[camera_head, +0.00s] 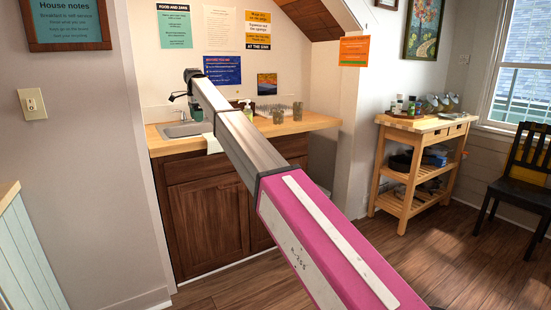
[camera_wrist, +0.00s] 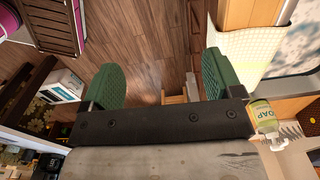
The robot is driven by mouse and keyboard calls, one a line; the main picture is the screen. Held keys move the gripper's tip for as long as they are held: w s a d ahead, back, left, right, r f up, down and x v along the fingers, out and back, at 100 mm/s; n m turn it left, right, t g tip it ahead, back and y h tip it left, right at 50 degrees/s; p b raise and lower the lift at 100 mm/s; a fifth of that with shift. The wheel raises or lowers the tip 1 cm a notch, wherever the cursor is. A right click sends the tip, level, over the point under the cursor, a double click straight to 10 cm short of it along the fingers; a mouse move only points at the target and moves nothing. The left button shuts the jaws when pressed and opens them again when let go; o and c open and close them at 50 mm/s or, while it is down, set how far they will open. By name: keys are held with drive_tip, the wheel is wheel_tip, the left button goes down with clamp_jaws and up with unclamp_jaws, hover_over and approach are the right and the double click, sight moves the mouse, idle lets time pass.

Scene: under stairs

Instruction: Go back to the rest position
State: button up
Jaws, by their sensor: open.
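My arm reaches from the lower right of the head view up over the counter by the sink. My gripper (camera_wrist: 160,82) shows in the wrist view with its two green fingers wide apart. Nothing is between them except a view of the wooden floor (camera_wrist: 155,40) further off. In the head view the gripper is mostly hidden by my arm; a bit of green shows beside it above the sink (camera_head: 182,130).
A soap bottle (camera_wrist: 263,118) and a cloth (camera_wrist: 248,52) are near the gripper at the right of the wrist view. The wooden counter (camera_head: 310,122) holds cups (camera_head: 297,111). A loaded wooden cart (camera_head: 421,123) and dark chair (camera_head: 522,165) stand right. Floor between is clear.

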drive_tip(key=s+d+f+n, duration=0.2)
drive_tip(key=s+d+f, duration=0.2)
drive_tip(key=d+f, duration=0.6)
drive_tip(key=s+d+f+n, duration=0.2)
drive_tip(key=s+d+f, duration=0.2)
drive_tip(key=d+f, duration=0.65)
drive_tip(key=s+d+f+n, duration=0.1)
drive_tip(key=s+d+f, duration=0.3)
drive_tip(key=d+f, duration=0.65)
drive_tip(key=s+d+f+n, duration=0.2)
drive_tip(key=s+d+f, duration=0.4)
drive_tip(key=s+d, duration=0.2)
drive_tip(key=s+d+f+n, duration=0.2)
drive_tip(key=s+d+f, duration=0.4)
drive_tip(key=s, duration=0.6)
drive_tip(key=s+d+f+n, duration=0.3)
drive_tip(key=s+d+f, duration=0.4)
drive_tip(key=s+d, duration=0.3)
drive_tip(key=shift+s+d, duration=0.15)
drive_tip(key=shift+s, duration=0.1)
